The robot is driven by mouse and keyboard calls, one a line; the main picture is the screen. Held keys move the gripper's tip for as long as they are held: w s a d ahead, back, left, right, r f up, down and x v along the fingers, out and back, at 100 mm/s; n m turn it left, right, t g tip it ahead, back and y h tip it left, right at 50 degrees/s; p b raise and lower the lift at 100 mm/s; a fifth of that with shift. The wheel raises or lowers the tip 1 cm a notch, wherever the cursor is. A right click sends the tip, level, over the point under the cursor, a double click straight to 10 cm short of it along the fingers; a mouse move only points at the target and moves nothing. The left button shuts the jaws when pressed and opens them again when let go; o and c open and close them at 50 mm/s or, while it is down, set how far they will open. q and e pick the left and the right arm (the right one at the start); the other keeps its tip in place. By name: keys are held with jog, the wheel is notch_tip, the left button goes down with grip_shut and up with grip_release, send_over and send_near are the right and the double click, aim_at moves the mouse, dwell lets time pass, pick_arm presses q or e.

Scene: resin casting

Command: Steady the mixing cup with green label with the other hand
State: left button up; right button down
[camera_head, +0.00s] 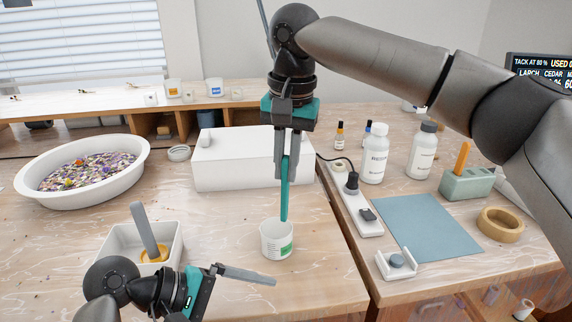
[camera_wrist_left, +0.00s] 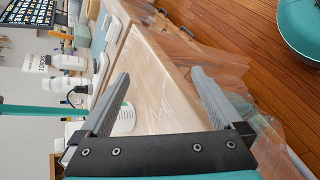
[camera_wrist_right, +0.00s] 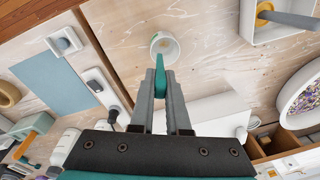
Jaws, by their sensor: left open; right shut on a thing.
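The mixing cup with green label (camera_head: 275,240) is a white cup standing upright near the front of the table. A teal stick (camera_head: 285,190) reaches down into it; its lower end is hidden inside. My right gripper (camera_head: 284,168) is shut on the stick above the cup. The cup also shows in the right wrist view (camera_wrist_right: 165,47) beyond the fingertips. My left gripper (camera_head: 268,281) is open and empty, low in front of the cup and apart from it. In the left wrist view the cup (camera_wrist_left: 125,121) is partly hidden behind one finger.
A white box (camera_head: 240,170) stands behind the cup. A white tray (camera_head: 172,238) with a grey-handled tool is left, near my left wrist. A power strip (camera_head: 355,205), blue mat (camera_head: 428,228), tape roll (camera_head: 500,222) and white bottles (camera_head: 376,155) are right. The table's front edge is close.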

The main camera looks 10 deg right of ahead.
aim_at(272, 239)
pick_arm(q)
jog(key=w+a+r+n, duration=0.1)
jog(key=w+n, duration=0.3)
jog(key=w+a+r+n+t, duration=0.1)
jog(key=w+n, duration=0.3)
jog(key=w+a+r+n+t, duration=0.1)
jog(key=w+n, duration=0.3)
jog(key=shift+w, duration=0.1)
jog(key=shift+w+a+r+n, duration=0.2)
jog(key=shift+w+n, duration=0.3)
jog(key=shift+n, duration=0.2)
jog(key=shift+w+d+f, duration=0.2)
jog(key=shift+d+f, duration=0.05)
jog(key=shift+d, duration=0.1)
jog(key=x, duration=0.9)
jog(key=shift+w+d+r, duration=0.1)
jog(key=c, duration=1.1)
jog(key=shift+c, duration=1.1)
